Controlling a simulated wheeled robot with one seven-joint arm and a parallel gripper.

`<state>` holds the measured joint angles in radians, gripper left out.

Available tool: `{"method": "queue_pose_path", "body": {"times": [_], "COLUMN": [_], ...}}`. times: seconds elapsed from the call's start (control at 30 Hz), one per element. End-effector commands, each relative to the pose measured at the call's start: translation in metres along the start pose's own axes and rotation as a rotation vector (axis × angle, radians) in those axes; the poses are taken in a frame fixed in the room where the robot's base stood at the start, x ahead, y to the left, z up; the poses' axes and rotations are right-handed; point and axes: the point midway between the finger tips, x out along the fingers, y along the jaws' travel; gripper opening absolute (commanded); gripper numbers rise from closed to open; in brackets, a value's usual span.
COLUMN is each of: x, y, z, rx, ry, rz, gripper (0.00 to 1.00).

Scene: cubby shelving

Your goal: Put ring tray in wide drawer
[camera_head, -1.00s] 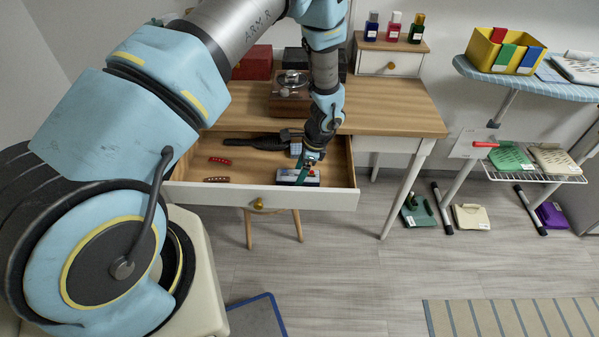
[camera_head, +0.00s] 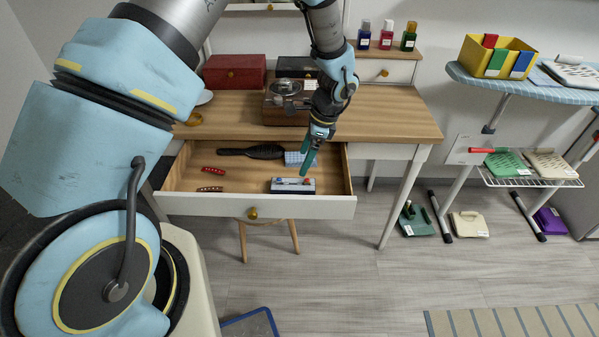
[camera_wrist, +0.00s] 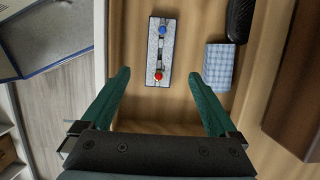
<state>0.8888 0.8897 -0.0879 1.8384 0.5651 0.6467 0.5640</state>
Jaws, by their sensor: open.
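The wide drawer (camera_head: 225,206) of the wooden desk is pulled open. The ring tray (camera_head: 284,186), a small grey tray, lies inside it near the front right. In the wrist view the ring tray (camera_wrist: 152,70) shows a blue and a red ring piece on it. My gripper (camera_head: 306,168) is above the drawer, over the tray's right end. Its green fingers (camera_wrist: 163,95) are spread apart with nothing between them, and the tray lies beyond their tips.
The drawer also holds a black hairbrush (camera_head: 252,151), a blue checked item (camera_wrist: 218,66) and two small red and brown hair clips (camera_head: 213,171). A brown box with a round top (camera_head: 287,103) stands on the desktop.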

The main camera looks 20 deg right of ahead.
Motion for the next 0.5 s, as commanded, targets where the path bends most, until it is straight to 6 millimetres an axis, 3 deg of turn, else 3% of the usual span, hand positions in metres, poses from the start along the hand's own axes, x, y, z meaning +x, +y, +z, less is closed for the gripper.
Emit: {"method": "queue_pose_path", "body": {"times": [0.13,0.37,0.5], "x": [-0.015,-0.021,-0.027], "y": [-0.001,0.000,-0.002], "z": [0.000,0.001,0.022], "rx": [0.000,-0.001,-0.082], "ry": [0.000,0.000,0.015], "rz": [-0.002,0.001,0.009], "gripper": [0.94,0.94,0.94]}}
